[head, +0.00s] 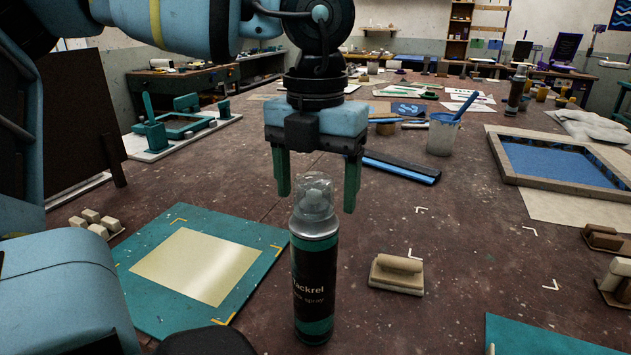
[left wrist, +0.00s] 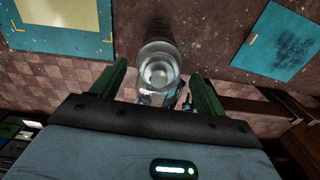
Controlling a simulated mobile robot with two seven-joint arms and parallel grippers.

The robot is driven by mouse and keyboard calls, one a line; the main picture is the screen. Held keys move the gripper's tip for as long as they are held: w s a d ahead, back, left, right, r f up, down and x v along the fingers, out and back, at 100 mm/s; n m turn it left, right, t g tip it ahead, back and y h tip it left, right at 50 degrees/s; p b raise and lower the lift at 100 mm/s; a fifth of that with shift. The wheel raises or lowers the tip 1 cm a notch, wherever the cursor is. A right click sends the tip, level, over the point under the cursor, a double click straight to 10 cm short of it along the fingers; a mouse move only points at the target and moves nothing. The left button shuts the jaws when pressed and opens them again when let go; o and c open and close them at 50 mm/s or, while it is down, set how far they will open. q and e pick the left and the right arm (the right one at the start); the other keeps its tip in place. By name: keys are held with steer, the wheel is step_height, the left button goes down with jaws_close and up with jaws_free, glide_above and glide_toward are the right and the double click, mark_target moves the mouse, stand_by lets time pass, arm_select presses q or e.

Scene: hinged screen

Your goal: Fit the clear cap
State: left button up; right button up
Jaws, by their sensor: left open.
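The clear cap (head: 316,193) sits on top of the dark spray can (head: 314,285), which stands upright on the table. In the left wrist view the cap (left wrist: 158,72) shows as a clear round piece between the green fingers. My left gripper (head: 316,200) is open, pointing down, with a finger on each side of the cap. The fingers appear apart from it. Whether the cap is fully seated on the can cannot be told. My right gripper is not clearly seen.
A teal board with a cream sheet (head: 196,264) lies left of the can. A wooden-handled block (head: 397,273) lies to the right. A blue squeegee (head: 400,167), a cup (head: 442,134) and a framed screen (head: 560,165) stand farther back. The table between is mostly clear.

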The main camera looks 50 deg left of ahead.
arm_select(q)
step_height(320, 180, up, 6)
steer(key=shift+r, duration=0.9)
arm_select(e)
steer(key=shift+w+r, duration=0.45)
steer(key=shift+w, duration=0.3)
steer(key=shift+s, duration=0.2)
